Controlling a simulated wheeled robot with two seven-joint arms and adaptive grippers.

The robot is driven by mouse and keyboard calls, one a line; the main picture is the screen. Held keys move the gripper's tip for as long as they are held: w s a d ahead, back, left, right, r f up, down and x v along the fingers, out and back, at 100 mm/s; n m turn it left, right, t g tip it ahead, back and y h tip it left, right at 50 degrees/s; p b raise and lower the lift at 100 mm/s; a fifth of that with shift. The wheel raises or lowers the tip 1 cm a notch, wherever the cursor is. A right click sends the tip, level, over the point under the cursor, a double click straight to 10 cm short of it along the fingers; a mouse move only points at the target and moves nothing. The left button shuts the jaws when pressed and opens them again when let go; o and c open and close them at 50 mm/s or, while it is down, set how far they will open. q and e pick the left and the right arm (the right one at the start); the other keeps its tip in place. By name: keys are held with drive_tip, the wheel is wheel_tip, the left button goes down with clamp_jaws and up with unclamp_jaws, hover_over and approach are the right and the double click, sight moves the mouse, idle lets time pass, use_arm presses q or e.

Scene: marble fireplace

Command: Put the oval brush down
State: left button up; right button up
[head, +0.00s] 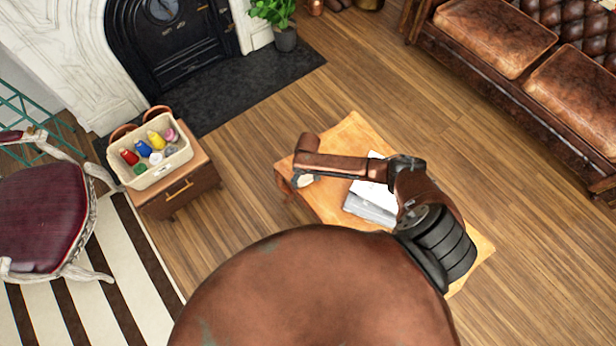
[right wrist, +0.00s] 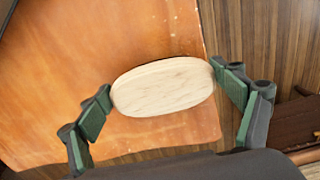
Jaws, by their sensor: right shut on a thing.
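The oval brush shows in the right wrist view as a pale wooden oval (right wrist: 163,87), its bristles hidden. My right gripper (right wrist: 162,91) is shut on its two ends, with green finger pads on either side. In the head view the brush is a small pale patch (head: 305,181) beside my right gripper (head: 303,177), near the left end of the orange-brown wooden table (head: 350,131). The tabletop (right wrist: 60,60) lies behind the brush in the wrist view. I cannot tell whether the brush touches it. My left gripper is not in view.
Books or papers (head: 370,207) lie mid-table, partly behind my right arm. A cream bin (head: 157,176) of colourful bottles stands on a small wooden cabinet (head: 178,190) at the left. A brown leather sofa (head: 485,35) is at the upper right. The tabletop's far left corner is bare.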

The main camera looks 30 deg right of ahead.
sight(308, 177)
drive_tip(key=shift+f, duration=0.15)
drive_tip(key=o, duration=1)
wheel_tip(308, 177, up, 12)
drive_tip(key=p, duration=0.3)
drive_tip(key=shift+p, duration=0.3)
